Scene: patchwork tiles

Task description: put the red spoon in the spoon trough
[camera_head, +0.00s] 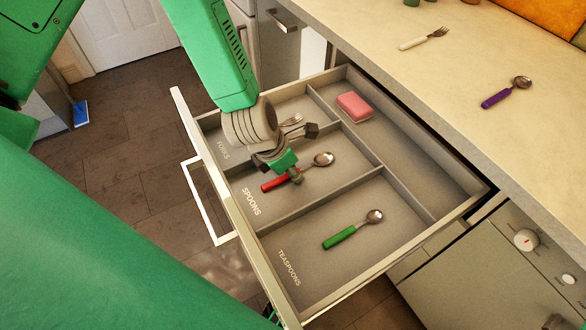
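The red spoon (272,184) lies in the trough labelled SPOONS (338,181) of the open drawer, its metal bowl to the upper right. My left gripper (303,153) is over this trough with its fingers spread apart. One finger covers part of the spoon's handle in this view; I cannot tell whether it touches. The other finger is near the wall towards the forks trough. Nothing shows held between the fingers. My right gripper is not in view.
A fork (293,120) lies in the FORKS trough, a green-handled spoon (342,238) in the TEASPOONS trough. A pink block (354,106) sits in the rear compartment. The counter (450,80) holds a white-handled fork (414,43) and a purple-handled spoon (495,98).

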